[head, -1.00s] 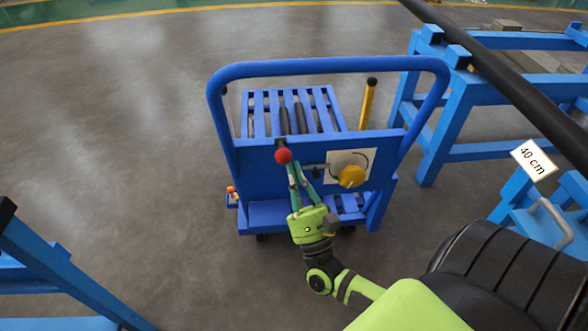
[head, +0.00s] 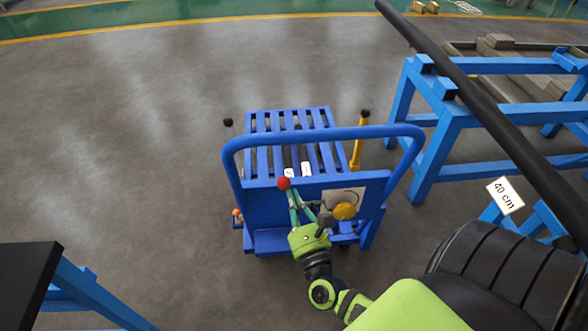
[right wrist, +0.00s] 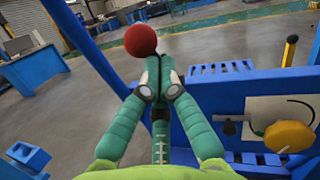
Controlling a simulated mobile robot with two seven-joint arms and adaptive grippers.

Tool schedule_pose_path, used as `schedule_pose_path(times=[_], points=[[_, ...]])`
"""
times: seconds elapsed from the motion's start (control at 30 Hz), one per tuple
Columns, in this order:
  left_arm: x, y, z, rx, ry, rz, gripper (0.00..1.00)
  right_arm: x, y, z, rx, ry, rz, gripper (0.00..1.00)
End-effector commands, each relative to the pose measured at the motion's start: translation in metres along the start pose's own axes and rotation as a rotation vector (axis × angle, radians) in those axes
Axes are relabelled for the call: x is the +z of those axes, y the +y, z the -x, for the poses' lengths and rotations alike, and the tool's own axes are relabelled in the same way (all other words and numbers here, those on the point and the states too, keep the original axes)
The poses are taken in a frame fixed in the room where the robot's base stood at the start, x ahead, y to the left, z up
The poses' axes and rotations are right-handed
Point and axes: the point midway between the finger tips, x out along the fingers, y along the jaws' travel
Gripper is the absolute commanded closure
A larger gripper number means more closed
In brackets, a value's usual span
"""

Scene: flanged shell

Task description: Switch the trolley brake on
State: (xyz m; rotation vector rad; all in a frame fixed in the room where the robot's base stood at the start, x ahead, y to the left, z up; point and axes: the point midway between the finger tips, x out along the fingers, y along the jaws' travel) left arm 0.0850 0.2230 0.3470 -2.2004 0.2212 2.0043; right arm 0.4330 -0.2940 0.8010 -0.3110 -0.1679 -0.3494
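The blue trolley (head: 258,200) stands in the middle of the head view, its bent push handle (head: 300,135) towards me. A lever with a red ball knob (head: 284,183) rises at its near panel; the knob also shows large in the right wrist view (right wrist: 141,40). My right gripper (head: 295,196) has its two green fingers closed together just below the knob, with the dark lever stem between the fingertips (right wrist: 158,92). The fingers hide the lower stem. Two small white labels (head: 306,169) sit by the panel's top edge, one close to the knob. My left gripper is out of view.
A yellow knob (head: 344,211) on a pale plate is just right of my right gripper. A yellow post with a black tip (head: 359,145) stands behind it. A blue frame (head: 440,130) with a long black bar is at the right. Floor left of the trolley is clear.

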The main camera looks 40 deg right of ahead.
Motion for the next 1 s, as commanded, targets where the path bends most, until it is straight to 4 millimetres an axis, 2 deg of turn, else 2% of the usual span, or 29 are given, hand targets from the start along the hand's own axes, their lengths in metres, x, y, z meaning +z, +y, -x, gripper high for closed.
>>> schedule_pose_path(times=[0.03, 0.17, 0.5, 1.0], points=[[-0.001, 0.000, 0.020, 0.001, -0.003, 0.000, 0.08, 0.013, -0.004, -0.005, 0.003, 0.024, -0.006, 1.00], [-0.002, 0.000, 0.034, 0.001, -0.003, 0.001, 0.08, 0.014, -0.005, -0.010, 0.016, 0.074, -0.020, 1.00], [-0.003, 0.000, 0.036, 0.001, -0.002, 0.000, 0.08, 0.015, -0.008, -0.019, 0.020, 0.088, -0.023, 1.00], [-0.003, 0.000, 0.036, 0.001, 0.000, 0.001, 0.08, 0.016, -0.008, -0.021, 0.021, 0.087, -0.023, 1.00]])
